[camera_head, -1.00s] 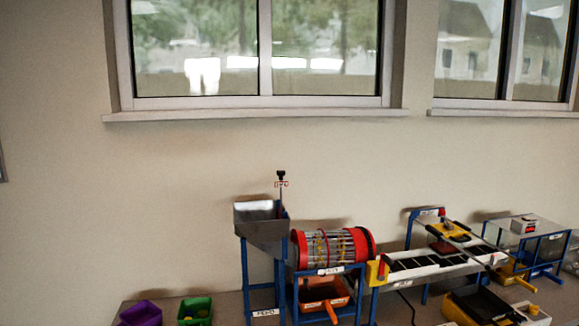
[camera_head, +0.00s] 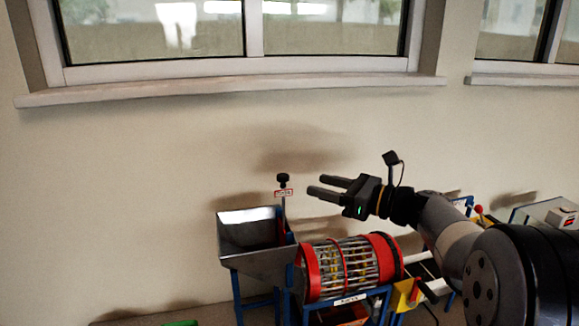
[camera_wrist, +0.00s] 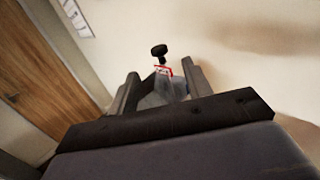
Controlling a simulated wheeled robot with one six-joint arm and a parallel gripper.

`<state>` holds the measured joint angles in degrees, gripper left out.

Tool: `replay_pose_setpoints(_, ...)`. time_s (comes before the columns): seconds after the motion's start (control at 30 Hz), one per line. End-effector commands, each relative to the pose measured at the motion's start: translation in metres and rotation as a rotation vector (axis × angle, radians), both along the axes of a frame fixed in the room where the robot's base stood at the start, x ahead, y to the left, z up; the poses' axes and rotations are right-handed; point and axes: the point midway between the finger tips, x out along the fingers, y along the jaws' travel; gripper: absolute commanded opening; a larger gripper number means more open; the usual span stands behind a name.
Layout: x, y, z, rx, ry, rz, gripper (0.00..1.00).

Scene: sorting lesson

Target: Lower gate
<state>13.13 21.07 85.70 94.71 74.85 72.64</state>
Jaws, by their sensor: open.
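The gate's black knob (camera_head: 283,180) tops a thin upright rod with a small red-and-white label (camera_head: 284,193), at the right side of the grey metal hopper (camera_head: 250,232). My gripper (camera_head: 318,186) is open and empty, to the right of the knob at about its height in the head view, fingers pointing left toward it. In the wrist view the knob (camera_wrist: 159,51) shows beyond and between my two fingers (camera_wrist: 161,82), with the label just under it. The gate plate itself is hidden.
A red-ended barred drum (camera_head: 350,267) lies right of the hopper on a blue frame, below my gripper. Further right is a machine with a red-knobbed lever (camera_head: 479,210), partly behind my arm. The wall with the window sill (camera_head: 240,88) is behind. Space above the hopper is clear.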

Motion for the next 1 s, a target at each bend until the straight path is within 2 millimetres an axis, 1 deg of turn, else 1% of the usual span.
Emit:
replay_pose_setpoints(0.17,0.010,0.019,0.002,0.003,0.002,0.004,0.47)
replay_pose_setpoints(0.4,0.032,0.060,0.002,0.002,0.002,0.005,0.47)
replay_pose_setpoints(0.5,0.039,0.074,0.002,0.000,0.001,0.004,0.47)
replay_pose_setpoints(0.6,0.046,0.084,0.001,0.000,0.000,0.002,0.47)
replay_pose_setpoints(0.77,0.051,0.092,0.000,0.000,0.001,0.000,0.47)
replay_pose_setpoints(1.0,0.052,0.093,0.000,0.000,0.000,0.000,0.47)
